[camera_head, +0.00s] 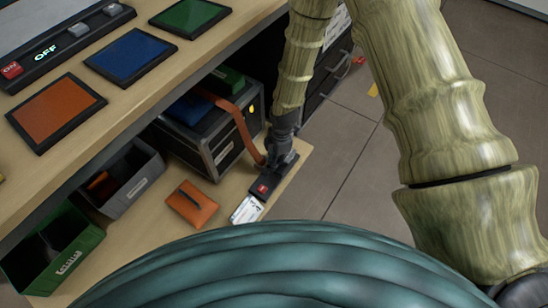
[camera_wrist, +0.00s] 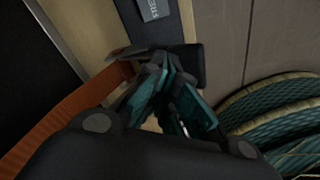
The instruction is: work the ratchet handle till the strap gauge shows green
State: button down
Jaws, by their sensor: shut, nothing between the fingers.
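The ratchet (camera_head: 263,188), a dark base with a small red mark, lies on the lower shelf near its right edge. An orange strap (camera_head: 228,110) runs over a black case (camera_head: 222,155) and down towards the ratchet; it also crosses the left of the wrist view (camera_wrist: 75,115). My gripper (camera_head: 276,158) is shut and empty, pointing down at the ratchet, its fingers (camera_wrist: 160,72) close to the dark ratchet body (camera_wrist: 190,62). They largely hide the handle, so contact is unclear. A small amber light (camera_head: 251,109) glows on the case's side; I cannot tell whether it is the gauge.
A grey bin (camera_head: 125,185) and green bin (camera_head: 50,255) stand further left. The worktop (camera_head: 120,95) overhangs the shelf. Open floor (camera_head: 345,165) is to the right.

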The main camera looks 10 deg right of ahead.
jog(key=shift+d, duration=0.1)
jog(key=shift+w+d+r+p, duration=0.1)
jog(key=shift+d+r+p, duration=0.2)
jog(key=shift+d+p, duration=0.25)
jog(key=shift+w+d+r+p, duration=0.1)
jog(key=shift+d+r+p, duration=0.2)
jog(key=shift+d+p, duration=0.25)
jog(key=shift+w+d+f, duration=0.1)
jog(key=shift+d, duration=0.25)
notch_tip(320, 180, up, 12)
jog(key=d, duration=0.1)
jog(key=shift+w, duration=0.15)
dwell(0.5)
